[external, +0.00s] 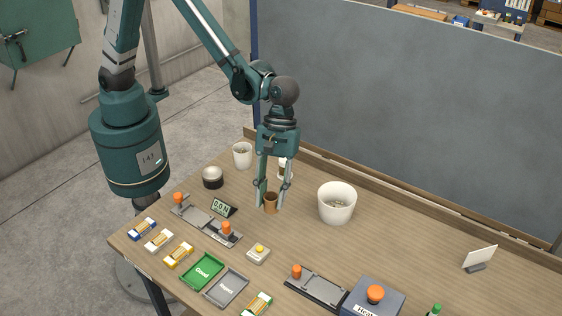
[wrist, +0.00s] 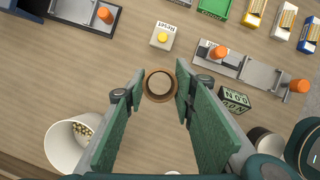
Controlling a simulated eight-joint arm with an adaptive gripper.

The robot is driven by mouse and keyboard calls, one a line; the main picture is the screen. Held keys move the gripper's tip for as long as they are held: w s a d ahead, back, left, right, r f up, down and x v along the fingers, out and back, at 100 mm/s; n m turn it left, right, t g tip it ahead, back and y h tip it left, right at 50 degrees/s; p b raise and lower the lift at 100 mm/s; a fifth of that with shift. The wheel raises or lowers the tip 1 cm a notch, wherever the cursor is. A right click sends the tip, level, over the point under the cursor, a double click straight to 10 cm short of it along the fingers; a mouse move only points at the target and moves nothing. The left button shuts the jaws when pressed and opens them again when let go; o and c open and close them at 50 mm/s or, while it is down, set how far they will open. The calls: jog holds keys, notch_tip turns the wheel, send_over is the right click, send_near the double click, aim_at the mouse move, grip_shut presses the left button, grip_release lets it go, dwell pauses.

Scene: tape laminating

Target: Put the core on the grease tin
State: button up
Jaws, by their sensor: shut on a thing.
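The core (external: 270,203), a short brown cardboard tube, is upright between the fingertips of my gripper (external: 271,201). My gripper is shut on it. In the wrist view the core (wrist: 159,86) shows as a brown ring between the two green fingers (wrist: 160,88), and tabletop colour shows through its hole. Whether its bottom touches the table cannot be told. The grease tin (external: 213,177), a short dark round tin with a pale top, stands left of and behind my gripper. In the wrist view the tin (wrist: 264,142) is at lower right, partly hidden by my gripper.
A white bucket (external: 337,203) stands right of my gripper, and a white cup (external: 242,155) stands behind the tin. A counter display (external: 223,207) and an orange-knobbed fixture (external: 205,220) lie to the left. A yellow-button box (external: 258,254) is in front. Table between core and tin looks mostly clear.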

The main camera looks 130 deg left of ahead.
jog(key=shift+s, duration=0.1)
notch_tip(320, 180, up, 6)
jog(key=f+m, duration=0.1)
send_over(209, 175)
jog(key=w+a, duration=0.1)
jog(key=a, duration=0.1)
jog(key=shift+s+d+r+g, duration=0.1)
jog(key=shift+s+r+g, duration=0.2)
jog(key=shift+s, duration=0.3)
jog(key=shift+f, duration=0.1)
jog(key=shift+f+b, duration=0.55)
jog(key=shift+f, duration=2.35)
jog(key=shift+f+b, duration=0.35)
jog(key=shift+f, duration=1.75)
jog(key=shift+f, duration=0.1)
